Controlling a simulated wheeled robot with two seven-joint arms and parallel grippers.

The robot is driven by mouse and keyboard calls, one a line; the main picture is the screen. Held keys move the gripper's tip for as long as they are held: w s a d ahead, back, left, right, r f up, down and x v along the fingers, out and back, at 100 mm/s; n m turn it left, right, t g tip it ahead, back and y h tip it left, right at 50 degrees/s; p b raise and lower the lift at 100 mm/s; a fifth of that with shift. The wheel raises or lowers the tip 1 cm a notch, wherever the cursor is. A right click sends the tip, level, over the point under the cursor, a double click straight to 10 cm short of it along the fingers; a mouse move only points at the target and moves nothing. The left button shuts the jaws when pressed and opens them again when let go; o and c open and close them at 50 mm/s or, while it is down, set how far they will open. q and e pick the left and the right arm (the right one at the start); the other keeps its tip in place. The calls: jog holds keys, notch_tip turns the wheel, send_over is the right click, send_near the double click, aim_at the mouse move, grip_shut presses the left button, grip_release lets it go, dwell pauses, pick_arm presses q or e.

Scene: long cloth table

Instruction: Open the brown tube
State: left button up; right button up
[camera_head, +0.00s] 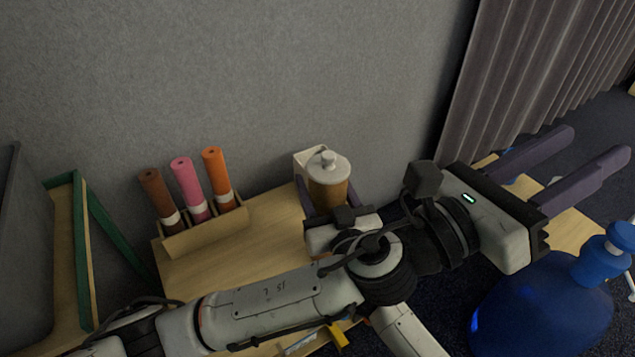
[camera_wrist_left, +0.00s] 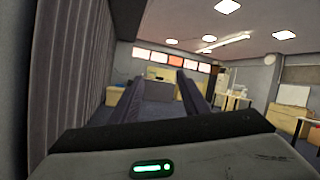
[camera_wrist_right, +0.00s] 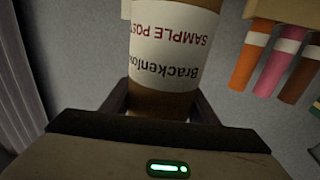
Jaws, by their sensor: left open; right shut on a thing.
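The brown tube (camera_head: 328,191) stands roughly upright in the head view with a white, knobbed cap (camera_head: 327,164) on its top end. My right gripper (camera_head: 328,205) is shut around the tube, a dark finger on each side. The right wrist view shows the tube (camera_wrist_right: 165,100) between the fingers, with a white label (camera_wrist_right: 172,45) reading "SAMPLE POST" upside down. The tube's lower end is hidden behind my wrist. My left gripper (camera_head: 600,143) is open and empty, far to the right of the tube. Its fingers (camera_wrist_left: 160,95) point into the room.
A brown roll (camera_head: 158,194), a pink roll (camera_head: 189,187) and an orange roll (camera_head: 216,177) stand in a holder (camera_head: 206,235) on the wooden table (camera_head: 250,235). A blue bottle (camera_head: 545,315) is below my left gripper. A grey wall stands behind, with a curtain (camera_head: 540,70) right.

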pick_arm(q)
jog(key=w+a+f+n+t+y, duration=0.3)
jog(key=w+a+t+y, duration=0.1)
jog(key=a+y, duration=0.15)
jog(key=w+a+f+n+t+y, duration=0.3)
jog(key=a+t+y, duration=0.1)
jog(key=a, duration=0.3)
jog(key=n+y, duration=0.1)
jog(key=y, duration=0.7)
send_near(330, 152)
jog(key=w, duration=0.1)
jog(key=shift+w+f, duration=0.4)
jog(key=x, duration=1.1)
jog(key=shift+w+d+f, duration=0.15)
jog(key=shift+d+f, duration=0.05)
jog(key=shift+f, duration=0.05)
grip_shut()
jog(key=shift+r, duration=0.25)
